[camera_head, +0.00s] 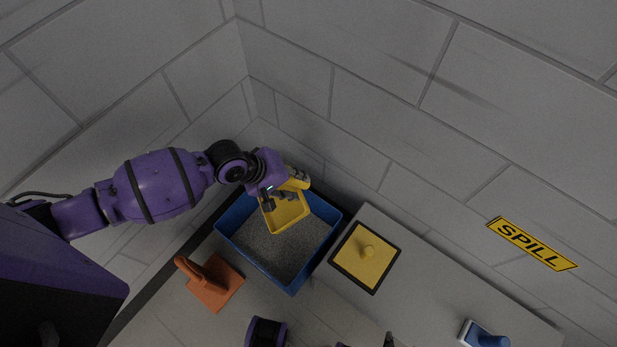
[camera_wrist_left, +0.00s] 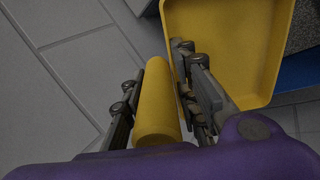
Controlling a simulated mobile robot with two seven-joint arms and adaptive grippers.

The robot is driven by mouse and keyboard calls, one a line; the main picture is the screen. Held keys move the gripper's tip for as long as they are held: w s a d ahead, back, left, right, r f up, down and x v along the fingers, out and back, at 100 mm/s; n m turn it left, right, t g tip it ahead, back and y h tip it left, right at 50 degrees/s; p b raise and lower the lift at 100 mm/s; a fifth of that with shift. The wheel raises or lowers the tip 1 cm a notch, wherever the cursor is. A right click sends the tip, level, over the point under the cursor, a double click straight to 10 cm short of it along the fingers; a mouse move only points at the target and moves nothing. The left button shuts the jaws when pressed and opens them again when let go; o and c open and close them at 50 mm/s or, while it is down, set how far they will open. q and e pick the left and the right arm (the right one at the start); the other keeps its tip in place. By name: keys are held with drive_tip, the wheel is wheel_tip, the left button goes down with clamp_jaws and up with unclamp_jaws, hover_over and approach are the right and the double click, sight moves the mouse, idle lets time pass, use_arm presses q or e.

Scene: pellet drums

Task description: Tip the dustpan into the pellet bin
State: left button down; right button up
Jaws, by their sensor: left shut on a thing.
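My left gripper (camera_head: 276,202) is shut on the handle of the yellow dustpan (camera_head: 287,217). In the left wrist view the handle lies between the two dark fingers (camera_wrist_left: 160,98), and the pan (camera_wrist_left: 235,45) opens beyond them with a bare yellow inside. The dustpan is above the back part of the blue pellet bin (camera_head: 255,267). Grey pellets (camera_head: 268,252) cover the bin's inside, and a blue strip of it (camera_wrist_left: 299,70) shows in the left wrist view. How far the pan is tilted is hard to tell. Only dark and purple bits show at the head view's bottom edge; my right gripper's jaws are unclear.
A grey ledge (camera_head: 430,292) right of the bin carries a yellow dark-edged plate with a knob (camera_head: 360,272) and a blue-handled tool (camera_head: 485,336). An orange tool with a handle (camera_head: 215,291) lies left of the bin. Block walls stand close behind, one with a SPILL sign (camera_head: 531,243).

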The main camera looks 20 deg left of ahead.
use_arm(q)
drive_tip(key=shift+r, duration=0.1)
drive_tip(key=shift+w+y, duration=0.1)
drive_tip(key=shift+y, duration=0.2)
drive_tip(key=shift+w+d+g, duration=0.2)
drive_tip(key=shift+d+g, duration=0.05)
drive_tip(key=shift+g, duration=0.05)
drive_tip(key=shift+w+d+f+g+y+b, duration=0.4)
drive_tip(key=shift+d+g+y, duration=0.15)
drive_tip(key=shift+y, duration=0.35)
drive_tip(key=shift+w+d+f+g+y+b, duration=0.25)
drive_tip(key=shift+d+f+g+y+b, duration=0.1)
drive_tip(key=shift+g+y+b, duration=0.3)
drive_tip(key=shift+w+d+f+g+y+b, duration=0.25)
drive_tip(key=shift+y+b, duration=0.3)
drive_tip(key=shift+b, duration=0.3)
drive_tip(key=shift+w+d+r+g+y+b, duration=0.1)
drive_tip(key=shift+r+g+y+b, duration=0.1)
drive_tip(key=shift+g+y+b, duration=0.2)
use_arm(e)
drive_tip(key=f, duration=0.2)
drive_tip(key=s+f, duration=0.1)
drive_tip(key=shift+s+f, duration=0.15)
drive_tip(key=shift+f, duration=0.2)
use_arm(q)
drive_tip(key=shift+w+r, duration=0.1)
drive_tip(key=shift+r, duration=0.1)
use_arm(e)
drive_tip(key=shift+s, duration=0.1)
